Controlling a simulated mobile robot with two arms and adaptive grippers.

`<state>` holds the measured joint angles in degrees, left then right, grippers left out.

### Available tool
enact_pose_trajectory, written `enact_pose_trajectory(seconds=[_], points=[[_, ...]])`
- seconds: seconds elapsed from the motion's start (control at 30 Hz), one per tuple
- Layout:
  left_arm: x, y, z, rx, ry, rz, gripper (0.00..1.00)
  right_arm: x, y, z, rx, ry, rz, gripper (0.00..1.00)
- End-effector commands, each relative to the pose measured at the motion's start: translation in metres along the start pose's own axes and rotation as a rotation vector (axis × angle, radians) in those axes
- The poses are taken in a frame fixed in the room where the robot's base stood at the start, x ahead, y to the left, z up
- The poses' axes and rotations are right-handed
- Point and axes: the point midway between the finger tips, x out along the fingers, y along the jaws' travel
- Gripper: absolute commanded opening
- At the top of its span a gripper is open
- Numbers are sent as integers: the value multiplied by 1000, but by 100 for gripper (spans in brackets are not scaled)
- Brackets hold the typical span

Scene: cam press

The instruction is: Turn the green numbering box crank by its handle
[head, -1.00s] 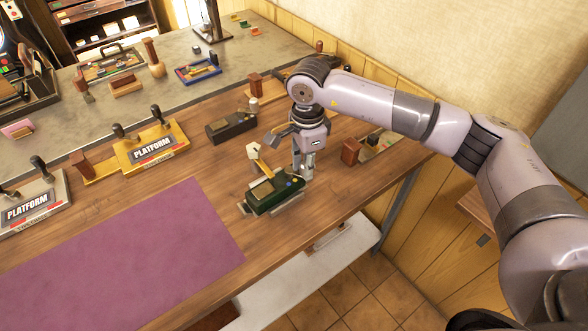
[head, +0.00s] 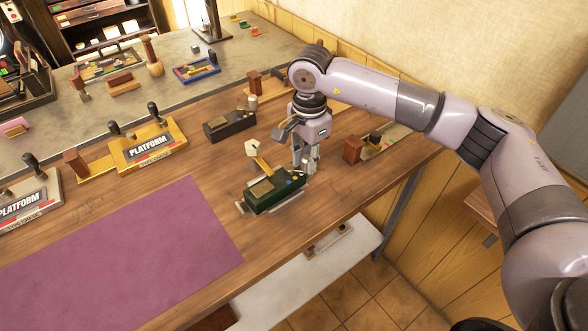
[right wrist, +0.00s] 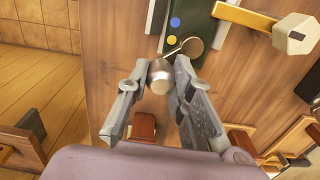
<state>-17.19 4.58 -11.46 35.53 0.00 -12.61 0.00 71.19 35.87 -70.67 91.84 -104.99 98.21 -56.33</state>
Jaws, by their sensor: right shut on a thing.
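The green numbering box (head: 273,199) stands on the wooden table, with a yellow lever (head: 259,160) tilted up from its top. In the right wrist view the box (right wrist: 203,28) shows at the top, with blue and yellow buttons. Its metal crank (right wrist: 181,47) runs from a round hub to a cylindrical handle (right wrist: 160,76). My right gripper (head: 306,168) is at the box's right end, pointing down. In the wrist view its fingers (right wrist: 157,84) are on either side of the handle and shut on it. The crank is mostly hidden by the gripper in the head view. My left gripper is not in view.
A dark box (head: 230,126) stands behind the green one. A red-brown block (head: 352,150) is close to the right of my gripper. A purple mat (head: 130,255) covers the front left. Yellow (head: 150,146) and grey (head: 25,205) PLATFORM devices stand at left. The table's edge is near.

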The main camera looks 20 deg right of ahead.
Motion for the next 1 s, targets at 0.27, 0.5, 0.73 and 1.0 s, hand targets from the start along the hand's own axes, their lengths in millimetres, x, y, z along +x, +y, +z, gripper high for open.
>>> enact_pose_trajectory(seconds=[0.27,0.5,0.73,1.0], points=[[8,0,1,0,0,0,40,0,-2,-2,-62,1,-1,0],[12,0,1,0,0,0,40,1,-2,-2,-60,1,0,0],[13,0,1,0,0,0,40,0,-2,-2,-59,0,0,0],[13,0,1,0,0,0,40,0,-2,-2,-59,0,0,34]])
